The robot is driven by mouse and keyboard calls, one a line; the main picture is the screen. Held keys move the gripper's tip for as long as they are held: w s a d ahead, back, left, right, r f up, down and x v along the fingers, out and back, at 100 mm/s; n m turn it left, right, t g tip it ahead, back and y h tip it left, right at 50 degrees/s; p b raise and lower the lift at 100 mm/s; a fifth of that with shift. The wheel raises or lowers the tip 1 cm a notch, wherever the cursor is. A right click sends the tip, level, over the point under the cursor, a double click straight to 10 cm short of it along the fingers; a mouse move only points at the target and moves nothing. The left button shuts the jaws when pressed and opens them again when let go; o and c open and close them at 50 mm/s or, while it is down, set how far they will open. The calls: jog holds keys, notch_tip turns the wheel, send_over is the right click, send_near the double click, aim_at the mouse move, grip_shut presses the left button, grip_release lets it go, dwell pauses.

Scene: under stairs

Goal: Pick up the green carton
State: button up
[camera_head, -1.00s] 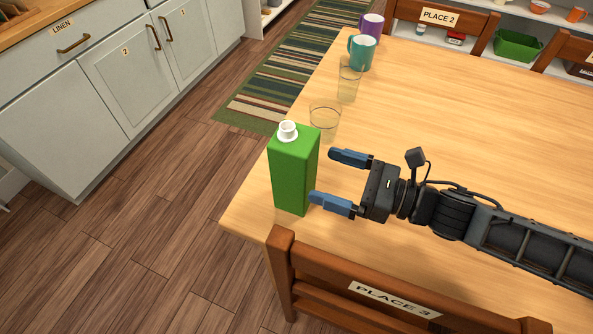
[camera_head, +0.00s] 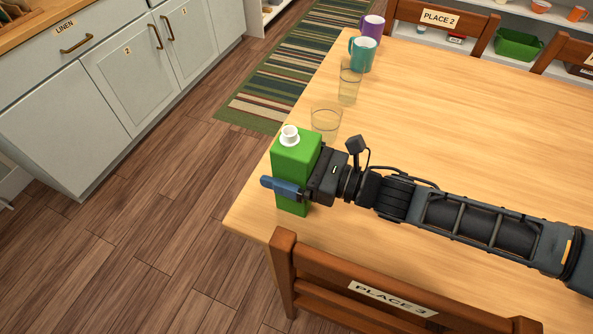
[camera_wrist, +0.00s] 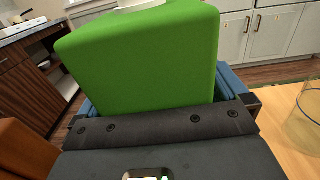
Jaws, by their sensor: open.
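The green carton (camera_head: 297,158) with a white cap stands upright at the near left corner of the wooden table (camera_head: 440,130). My gripper (camera_head: 292,184) is around the carton, with one blue finger across its near side. The far finger is hidden behind the carton in the head view. In the wrist view the carton (camera_wrist: 145,60) fills the space between the blue fingers, which show at its left and right. The jaws are open; I cannot tell whether either finger touches the carton.
A clear glass (camera_head: 326,119) stands close behind the carton. Another glass (camera_head: 348,86), a teal mug (camera_head: 362,54) and a purple mug (camera_head: 373,27) line the table's left edge. A chair (camera_head: 375,290) marked PLACE 3 stands at the near side.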

aim_at(287, 148)
jog(key=shift+c, duration=0.2)
jog(key=shift+r, duration=0.1)
jog(key=c, duration=1.7)
jog(key=shift+r, duration=0.1)
notch_tip(287, 148, up, 4)
jog(key=shift+f, duration=0.15)
jog(key=s+d+r, duration=0.1)
jog(key=d+r, duration=0.1)
jog(key=d, duration=0.1)
jog(key=s+d+r+b, duration=0.1)
jog(key=d+r, duration=0.1)
jog(key=d, duration=0.2)
jog(key=s+d+r, duration=0.1)
jog(key=d+r, duration=0.2)
jog(key=d, duration=0.1)
jog(key=shift+s+d+b, duration=0.1)
jog(key=shift+s+b, duration=0.15)
jog(key=shift+b, duration=0.05)
